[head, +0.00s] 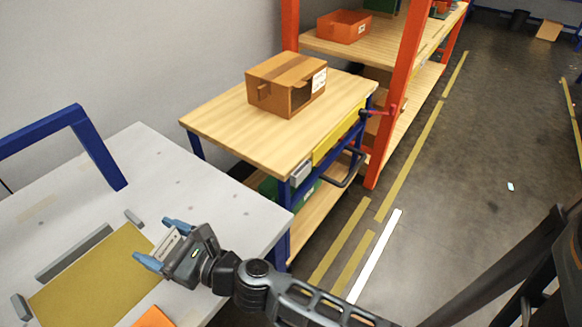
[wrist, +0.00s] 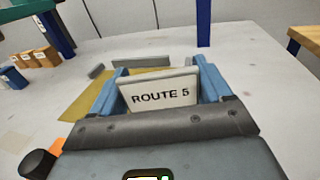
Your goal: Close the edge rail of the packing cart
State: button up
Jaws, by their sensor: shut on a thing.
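The packing cart (head: 215,125) has a wooden top on blue legs and stands beyond the grey table in the head view. A yellow strip, apparently its edge rail (head: 338,137), runs along the cart's right side, with a grey block (head: 300,173) at its near end and a red-tipped lever (head: 376,113) near its far end. I cannot tell how the rail is latched. My gripper (head: 163,243) is over the grey table, away from the cart. In the wrist view, its blue fingers (wrist: 160,72) are shut on a pale plate reading "ROUTE 5" (wrist: 160,92).
A cardboard box (head: 275,92) stands on the cart top. The grey table (head: 215,195) carries a yellow mat (head: 85,285) with grey strips around it and an orange item (head: 153,317). An orange-framed shelf (head: 390,90) stands beyond the cart. The floor at right is open.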

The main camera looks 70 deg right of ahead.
aim_at(300, 177)
jog(key=k+l, duration=0.1)
jog(key=l, duration=0.3)
jog(key=k+l, duration=0.1)
jog(key=l, duration=0.25)
jog(key=k+l, duration=0.1)
jog(key=l, duration=0.3)
jog(key=k+l+u, duration=0.1)
jog(key=l, duration=0.3)
jog(key=k+l, duration=0.1)
jog(key=l, duration=0.25)
jog(key=k+l, duration=0.15)
jog(key=l, duration=0.25)
